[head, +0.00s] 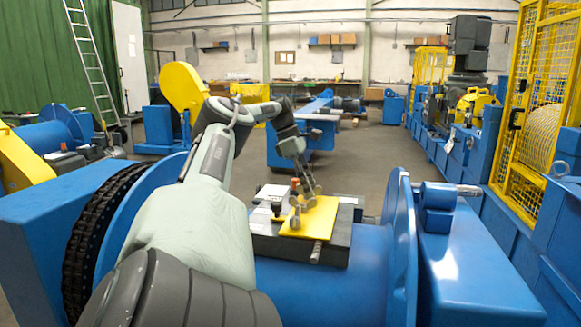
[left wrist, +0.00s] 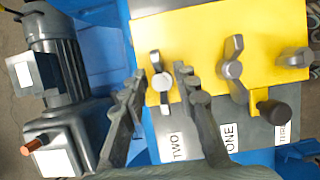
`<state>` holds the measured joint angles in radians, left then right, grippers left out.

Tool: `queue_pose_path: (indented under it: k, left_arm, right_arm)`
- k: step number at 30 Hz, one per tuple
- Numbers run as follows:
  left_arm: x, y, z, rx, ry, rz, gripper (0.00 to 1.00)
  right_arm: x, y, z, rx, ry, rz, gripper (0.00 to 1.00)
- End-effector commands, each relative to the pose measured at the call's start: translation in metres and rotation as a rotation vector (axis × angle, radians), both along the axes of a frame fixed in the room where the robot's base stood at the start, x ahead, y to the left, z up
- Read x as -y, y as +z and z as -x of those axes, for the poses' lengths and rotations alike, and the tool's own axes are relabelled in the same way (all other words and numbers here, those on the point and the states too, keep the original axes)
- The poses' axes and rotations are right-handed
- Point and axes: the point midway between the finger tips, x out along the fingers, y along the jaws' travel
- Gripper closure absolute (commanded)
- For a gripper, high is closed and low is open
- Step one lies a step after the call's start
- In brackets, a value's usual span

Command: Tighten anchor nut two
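A wing nut (left wrist: 160,76), grey with a pale centre, sits on the yellow plate (left wrist: 210,35) above the label TWO (left wrist: 172,146) in the left wrist view. The plate also shows in the head view (head: 322,215). My left gripper (left wrist: 161,70) is open, its two dark fingers on either side of this nut with a small gap each side. In the head view my left gripper (head: 304,191) is over the plate. I cannot tell whether the fingertips touch the plate. My right gripper is not in view.
A second wing nut (left wrist: 233,70) stands above the label ONE (left wrist: 230,134), right of my fingers. A black knob (left wrist: 273,109) and another grey nut (left wrist: 293,61) are farther right. A grey motor (left wrist: 62,85) is at the left. A yellow cage (head: 530,110) stands at the right.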

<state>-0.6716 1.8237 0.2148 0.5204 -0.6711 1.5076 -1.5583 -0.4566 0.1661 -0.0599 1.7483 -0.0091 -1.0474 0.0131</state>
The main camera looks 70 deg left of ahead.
Motion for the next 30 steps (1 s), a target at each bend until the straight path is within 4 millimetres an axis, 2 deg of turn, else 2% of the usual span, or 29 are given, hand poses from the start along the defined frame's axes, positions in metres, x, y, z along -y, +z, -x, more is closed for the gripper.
queue_pose_path:
  k: [30]
  left_arm:
    - [0.001,0.002,0.0,0.004,0.389,0.001,0.71]
  right_arm:
    - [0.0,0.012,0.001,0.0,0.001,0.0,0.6]
